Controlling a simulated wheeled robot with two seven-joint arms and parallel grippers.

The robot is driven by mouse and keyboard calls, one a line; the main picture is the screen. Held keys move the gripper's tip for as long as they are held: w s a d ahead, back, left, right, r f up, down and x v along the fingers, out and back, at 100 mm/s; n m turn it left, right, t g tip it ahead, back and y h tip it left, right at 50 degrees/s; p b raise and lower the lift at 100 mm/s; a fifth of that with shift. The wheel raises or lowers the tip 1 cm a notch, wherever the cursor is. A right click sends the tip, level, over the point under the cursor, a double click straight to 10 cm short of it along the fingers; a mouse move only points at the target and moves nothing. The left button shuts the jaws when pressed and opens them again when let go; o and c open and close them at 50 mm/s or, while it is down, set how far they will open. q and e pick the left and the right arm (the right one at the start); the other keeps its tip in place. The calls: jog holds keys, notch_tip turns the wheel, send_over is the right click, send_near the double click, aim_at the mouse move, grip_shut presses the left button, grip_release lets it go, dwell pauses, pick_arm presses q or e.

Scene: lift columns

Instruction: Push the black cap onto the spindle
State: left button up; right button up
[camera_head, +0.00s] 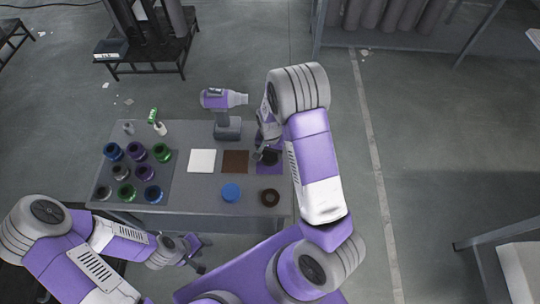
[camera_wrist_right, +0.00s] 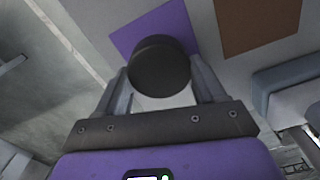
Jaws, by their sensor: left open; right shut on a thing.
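A round black cap (camera_wrist_right: 160,66) sits between the fingers of my right gripper (camera_wrist_right: 162,85) in the right wrist view. The gripper is shut on it, over or on the purple square (camera_wrist_right: 152,29). In the head view the black cap (camera_head: 270,157) shows dark against the purple square, beside my right gripper (camera_head: 262,153). I cannot tell whether it touches the square. I cannot make out a spindle for certain; what is under the cap is hidden. My left gripper (camera_head: 194,252) is open and empty, low in front of the table.
A dark mat (camera_head: 108,172) with several coloured rings lies left.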

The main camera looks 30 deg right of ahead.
aim_at(270, 154)
notch_tip(270, 154, up, 9)
jog(key=shift+f+p, duration=0.2)
jog(key=shift+p, duration=0.65)
jog(key=shift+r+p, duration=0.35)
